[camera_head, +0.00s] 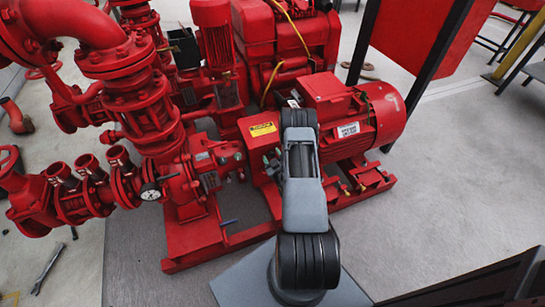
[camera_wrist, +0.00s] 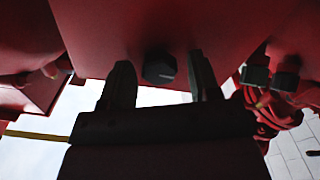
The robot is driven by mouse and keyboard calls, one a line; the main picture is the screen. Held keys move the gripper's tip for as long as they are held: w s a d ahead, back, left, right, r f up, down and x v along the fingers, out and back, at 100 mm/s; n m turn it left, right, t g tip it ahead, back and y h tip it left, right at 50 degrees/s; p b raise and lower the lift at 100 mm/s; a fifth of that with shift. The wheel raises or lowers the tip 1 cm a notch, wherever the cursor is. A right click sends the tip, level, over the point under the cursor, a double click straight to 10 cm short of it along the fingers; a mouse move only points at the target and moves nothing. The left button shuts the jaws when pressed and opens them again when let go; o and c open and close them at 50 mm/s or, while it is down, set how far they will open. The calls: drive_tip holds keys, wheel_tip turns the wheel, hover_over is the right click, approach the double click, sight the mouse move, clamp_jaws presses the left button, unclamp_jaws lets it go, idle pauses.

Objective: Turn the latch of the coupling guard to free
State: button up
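The coupling guard (camera_head: 252,143) is a red box with a yellow label, between the pump and the motor in the head view. In the wrist view a red face (camera_wrist: 110,35), which looks like the guard, fills the upper middle. A dark hexagonal latch knob (camera_wrist: 160,68) is on its lower edge. My gripper (camera_wrist: 162,80) has one finger on each side of the knob, with a gap to both. It is open. Whether the fingers reach fully over the knob cannot be told. In the head view my arm hides the gripper and the latch.
The red motor (camera_head: 352,125) stands right of the guard, and the pump with its pressure gauge (camera_head: 150,192) stands left. The red base frame (camera_head: 190,243) runs below. Dark fittings (camera_wrist: 270,77) and red cables are close on the right in the wrist view. Grey floor (camera_head: 440,190) is clear at right.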

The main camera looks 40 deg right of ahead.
drive_tip(key=p+v, duration=0.2)
drive_tip(key=v, duration=1.1)
drive_tip(key=shift+s, duration=0.4)
drive_tip(key=shift+a, duration=0.1)
